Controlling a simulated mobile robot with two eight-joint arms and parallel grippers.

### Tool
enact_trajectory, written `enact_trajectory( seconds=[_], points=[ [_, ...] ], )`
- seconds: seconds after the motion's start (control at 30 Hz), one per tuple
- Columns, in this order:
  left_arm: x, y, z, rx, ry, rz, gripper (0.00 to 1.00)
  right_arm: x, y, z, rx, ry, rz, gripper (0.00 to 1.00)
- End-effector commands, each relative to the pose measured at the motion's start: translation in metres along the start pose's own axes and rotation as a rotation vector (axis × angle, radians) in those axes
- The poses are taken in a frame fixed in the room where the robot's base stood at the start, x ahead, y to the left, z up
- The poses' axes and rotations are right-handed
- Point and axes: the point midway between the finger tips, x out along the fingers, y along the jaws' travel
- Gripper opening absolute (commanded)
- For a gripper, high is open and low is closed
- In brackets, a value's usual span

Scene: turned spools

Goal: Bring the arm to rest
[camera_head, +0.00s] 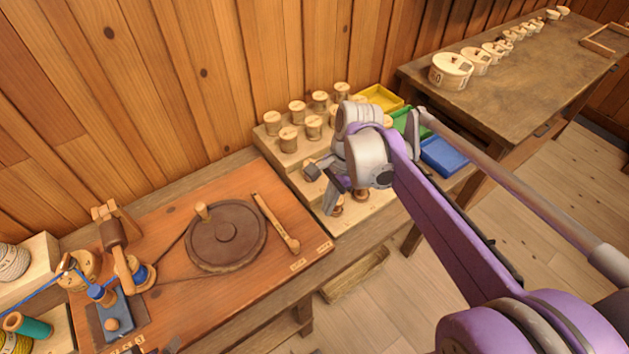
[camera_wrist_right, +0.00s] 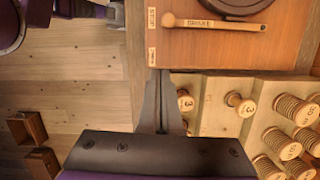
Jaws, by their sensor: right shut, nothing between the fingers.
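My right gripper (camera_head: 329,196) hangs over the near edge of the stepped spool rack, its arm reaching in from the right. In the right wrist view its two dark fingers (camera_wrist_right: 161,103) lie together, with nothing between them. The gripper hides part of the rack in the head view. A small grey tip at the bottom edge of the head view looks like part of my left gripper (camera_head: 168,346). Its jaws cannot be made out.
The stepped rack (camera_head: 352,222) holds several wooden spools. Left of it is a winding board (camera_head: 185,293) with a round wheel (camera_head: 226,238) and a brake lever (camera_head: 276,222). Yellow (camera_head: 381,97) and blue (camera_head: 444,156) trays stand behind my arm. A side table (camera_head: 520,80) carries labelled round boxes.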

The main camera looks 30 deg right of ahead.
Motion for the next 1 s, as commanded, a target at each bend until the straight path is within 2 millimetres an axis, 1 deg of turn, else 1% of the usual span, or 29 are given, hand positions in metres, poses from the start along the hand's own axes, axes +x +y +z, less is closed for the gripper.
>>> enact_trajectory(
  seconds=[0.23,0.33,0.37,0.47,0.6,0.7,0.8,0.83,0.9,1.0],
  points=[
    [0.0,0.0,0.0,0.0,0.0,0.0,0.97,0.001,0.001,0.002,-0.017,0.004,-0.003,0.0],
    [0.0,0.0,0.0,0.0,0.0,0.0,0.97,0.007,0.008,0.011,-0.133,0.034,-0.025,0.0],
    [0.0,0.0,0.0,0.0,0.0,0.0,0.97,0.009,0.011,0.016,-0.196,0.051,-0.036,0.0],
    [-0.001,0.0,-0.001,0.0,0.0,0.0,0.97,0.023,0.027,0.034,-0.479,0.131,-0.082,0.0],
    [-0.001,0.0,-0.001,0.0,0.001,0.0,0.97,0.044,0.05,0.055,-0.946,0.28,-0.142,0.0],
    [-0.001,0.0,-0.001,0.0,0.001,0.0,0.97,0.058,0.063,0.066,-1.237,0.385,-0.17,0.0],
    [-0.002,0.0,-0.002,0.0,0.001,0.0,0.97,0.068,0.072,0.073,-1.452,0.471,-0.184,0.0],
    [-0.002,0.0,-0.002,0.0,0.001,0.0,0.97,0.07,0.074,0.074,-1.499,0.491,-0.187,0.0],
    [-0.002,0.0,-0.002,0.0,0.001,0.0,0.97,0.073,0.076,0.076,-1.578,0.525,-0.19,0.0],
    [-0.002,0.0,-0.002,0.0,0.001,0.0,0.97,0.074,0.078,0.077,-1.617,0.544,-0.19,0.0]
  ],
)
